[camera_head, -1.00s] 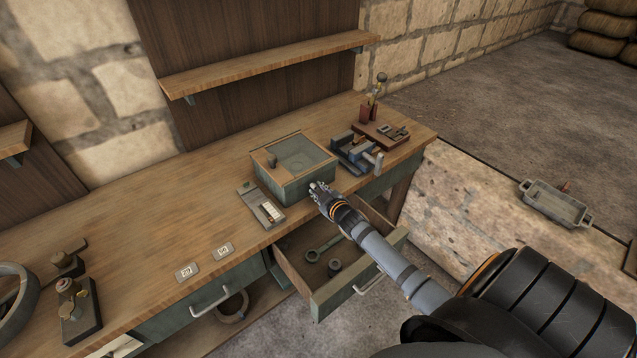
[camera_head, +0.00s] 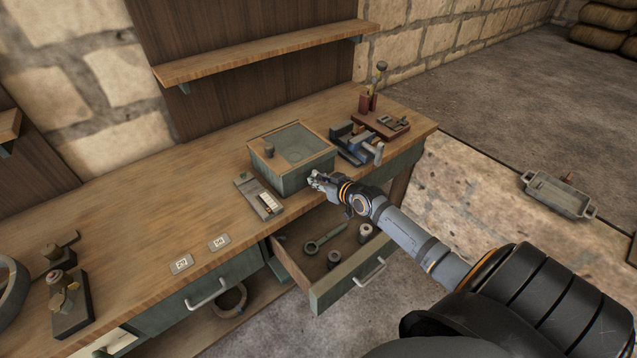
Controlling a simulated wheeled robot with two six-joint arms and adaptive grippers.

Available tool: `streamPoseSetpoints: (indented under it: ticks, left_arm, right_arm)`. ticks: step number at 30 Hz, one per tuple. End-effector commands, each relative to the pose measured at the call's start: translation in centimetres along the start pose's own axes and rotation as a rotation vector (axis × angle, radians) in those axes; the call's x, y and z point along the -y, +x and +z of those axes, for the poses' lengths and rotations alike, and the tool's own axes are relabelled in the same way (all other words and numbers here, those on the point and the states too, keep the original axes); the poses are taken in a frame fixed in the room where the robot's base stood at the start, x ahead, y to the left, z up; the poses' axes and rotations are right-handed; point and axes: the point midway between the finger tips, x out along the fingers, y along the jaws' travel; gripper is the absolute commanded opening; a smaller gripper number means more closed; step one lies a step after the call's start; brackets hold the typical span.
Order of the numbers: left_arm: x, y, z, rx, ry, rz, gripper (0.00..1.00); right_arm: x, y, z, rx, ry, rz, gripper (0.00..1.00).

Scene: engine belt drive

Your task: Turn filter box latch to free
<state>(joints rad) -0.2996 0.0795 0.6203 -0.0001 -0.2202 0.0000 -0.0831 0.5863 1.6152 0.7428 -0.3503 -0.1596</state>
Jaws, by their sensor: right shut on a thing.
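I cannot tell the latch's angle. My left gripper is not in view.
A grey device (camera_head: 259,197) lies left of the box. A blue vise (camera_head: 357,145) stands to its right. Number tags (camera_head: 219,243) lie on clear bench top.

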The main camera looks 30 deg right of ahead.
Motion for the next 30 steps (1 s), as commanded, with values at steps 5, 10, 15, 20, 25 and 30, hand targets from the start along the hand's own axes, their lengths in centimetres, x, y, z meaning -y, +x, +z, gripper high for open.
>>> streamPoseSetpoints:
  ticks: [5,10,15,20,25,30]
  left_arm:
    - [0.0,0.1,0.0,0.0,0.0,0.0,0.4]
    - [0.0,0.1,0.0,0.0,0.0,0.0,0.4]
    - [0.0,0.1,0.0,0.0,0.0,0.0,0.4]
    - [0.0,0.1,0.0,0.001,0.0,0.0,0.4]
    - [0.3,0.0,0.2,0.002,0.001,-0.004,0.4]
    - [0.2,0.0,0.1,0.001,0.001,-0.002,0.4]
  right_arm:
    - [0.0,0.0,0.1,0.002,0.006,-0.002,0.0]
    - [0.0,0.0,0.1,0.002,0.006,-0.002,0.0]
    - [0.0,0.0,0.1,0.002,0.005,-0.002,0.34]
    - [0.0,0.0,0.1,0.001,0.005,-0.001,0.39]
    - [0.0,0.0,-0.1,0.001,0.004,-0.002,0.39]
    - [0.0,-0.9,-2.2,-0.001,-0.002,-0.002,0.39]
